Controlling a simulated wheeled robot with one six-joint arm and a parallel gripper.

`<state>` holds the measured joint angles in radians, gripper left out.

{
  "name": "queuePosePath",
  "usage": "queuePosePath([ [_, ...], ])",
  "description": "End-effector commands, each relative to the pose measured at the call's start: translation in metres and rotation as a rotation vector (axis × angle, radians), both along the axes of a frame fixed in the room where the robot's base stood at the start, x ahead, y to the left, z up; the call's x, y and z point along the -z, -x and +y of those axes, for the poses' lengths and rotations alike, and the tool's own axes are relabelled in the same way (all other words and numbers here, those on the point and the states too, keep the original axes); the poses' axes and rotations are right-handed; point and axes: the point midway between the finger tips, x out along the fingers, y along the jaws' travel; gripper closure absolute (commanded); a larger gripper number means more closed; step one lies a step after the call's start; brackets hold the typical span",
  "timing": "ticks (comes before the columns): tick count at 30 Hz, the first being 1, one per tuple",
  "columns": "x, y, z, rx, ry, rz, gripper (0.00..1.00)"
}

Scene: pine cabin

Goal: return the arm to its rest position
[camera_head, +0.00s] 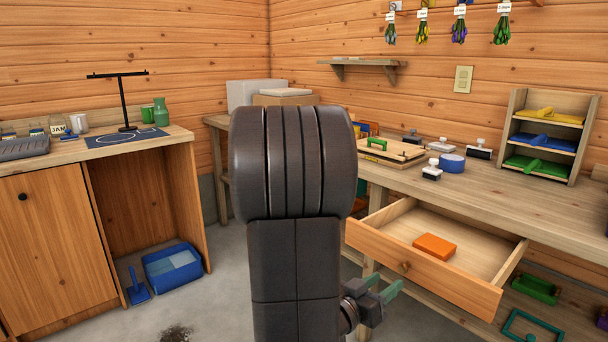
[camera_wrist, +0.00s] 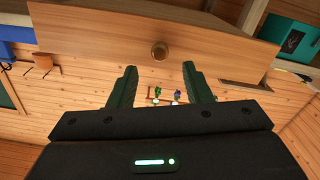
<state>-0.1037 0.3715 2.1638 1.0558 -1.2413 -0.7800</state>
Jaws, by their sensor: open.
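My arm stands folded up in the middle of the head view and hides part of the room behind it. My gripper (camera_head: 388,287) shows low at its right side, in front of the open drawer (camera_head: 392,243). In the wrist view my gripper (camera_wrist: 159,72) has its two green fingers apart with nothing between them. The drawer's wooden front (camera_wrist: 215,38) and round knob (camera_wrist: 160,50) show just beyond the fingertips. The gap between fingers and knob is hard to judge.
An orange block (camera_head: 435,246) lies in the drawer. The workbench (camera_head: 550,205) holds stamps and a shelf rack (camera_head: 545,138). At left are a cabinet (camera_head: 50,250) and a blue bin (camera_head: 172,268) on the floor. Some floor between cabinet and bench is clear.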

Motion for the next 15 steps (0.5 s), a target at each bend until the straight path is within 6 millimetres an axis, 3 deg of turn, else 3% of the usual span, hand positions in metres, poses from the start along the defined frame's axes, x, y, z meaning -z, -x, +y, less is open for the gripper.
queuePosePath([
  [6,0.001,-0.019,-0.024,0.004,0.000,0.000,0.55],
  [15,0.000,-0.035,-0.042,0.001,0.001,0.001,0.55],
])
